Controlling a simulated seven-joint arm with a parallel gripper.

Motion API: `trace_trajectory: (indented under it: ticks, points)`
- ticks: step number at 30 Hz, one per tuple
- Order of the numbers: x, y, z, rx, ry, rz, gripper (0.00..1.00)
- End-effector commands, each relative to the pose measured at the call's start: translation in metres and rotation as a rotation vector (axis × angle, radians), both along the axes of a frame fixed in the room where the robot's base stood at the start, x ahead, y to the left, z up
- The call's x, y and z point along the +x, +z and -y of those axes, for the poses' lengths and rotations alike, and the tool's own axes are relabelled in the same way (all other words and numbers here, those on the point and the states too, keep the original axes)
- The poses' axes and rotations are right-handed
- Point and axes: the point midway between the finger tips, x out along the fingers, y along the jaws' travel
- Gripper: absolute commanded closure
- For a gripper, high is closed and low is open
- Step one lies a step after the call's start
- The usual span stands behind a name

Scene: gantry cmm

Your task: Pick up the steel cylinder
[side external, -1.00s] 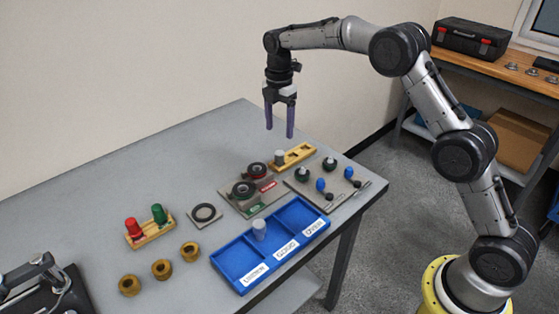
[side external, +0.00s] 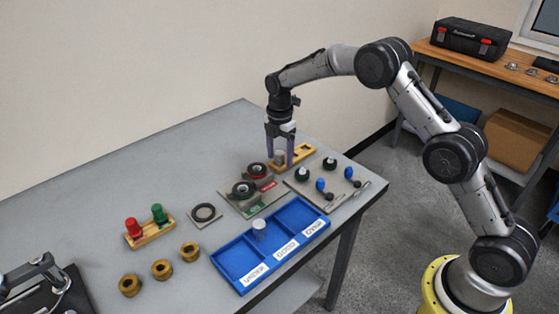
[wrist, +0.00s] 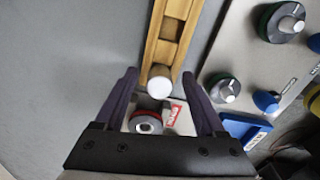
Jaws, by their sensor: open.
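A steel cylinder (side external: 280,156) stands upright at the near end of the wooden rack (side external: 302,152). In the wrist view its pale round top (wrist: 160,86) shows between my fingertips. My gripper (side external: 281,162) points down with its two purple fingers open, one on each side of this cylinder. In the wrist view I see a gap between the cylinder and each finger (wrist: 160,74). In the side view a finger partly hides the cylinder. A second grey cylinder (side external: 259,226) stands in the blue tray (side external: 236,262), seemingly in the middle compartment.
Red and green ring gauges (side external: 257,170) sit on a plate close in front of my gripper. A board with black and blue knobbed gauges (side external: 330,185) lies to the right. Red and green plugs (side external: 133,228) and brass rings (side external: 161,269) are at left. The back left tabletop is clear.

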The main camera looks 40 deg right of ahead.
Motion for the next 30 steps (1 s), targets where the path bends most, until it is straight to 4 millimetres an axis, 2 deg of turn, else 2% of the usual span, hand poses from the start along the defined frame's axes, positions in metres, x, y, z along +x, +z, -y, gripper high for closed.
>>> trace_trajectory:
  ticks: [3,15,30]
  points:
    - [0.0000,0.0002,0.0000,0.000,0.000,0.000,0.30]
    - [0.0001,0.0007,0.0000,0.000,0.000,0.000,1.00]
    - [0.0009,0.0046,0.0000,0.000,0.000,0.004,1.00]
